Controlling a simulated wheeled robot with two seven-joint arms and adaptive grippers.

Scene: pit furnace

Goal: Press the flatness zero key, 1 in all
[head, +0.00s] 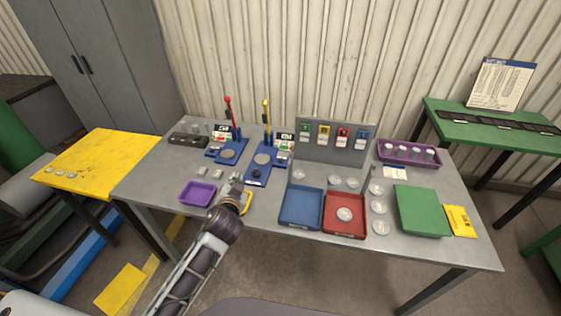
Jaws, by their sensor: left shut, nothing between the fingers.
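Two blue gauge stands stand at the back of the grey table. The left one (225,154) has a red-topped post (229,110), and the right one (260,168) has a yellow-topped post (267,112). Each has a small display box beside it, one on the left stand (222,133) and one on the right stand (284,141). Their labels and keys are too small to read, so I cannot tell which is the flatness zero key. My left gripper (236,180) is shut and empty, in front of the right stand and apart from both display boxes. My right gripper is not in view.
A purple tray (197,193) lies left of my left gripper. Blue (301,207) and red (344,214) trays lie to the right, with clear discs around them. A grey panel (334,137) with coloured tags stands behind. A green mat (421,211) lies further right.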

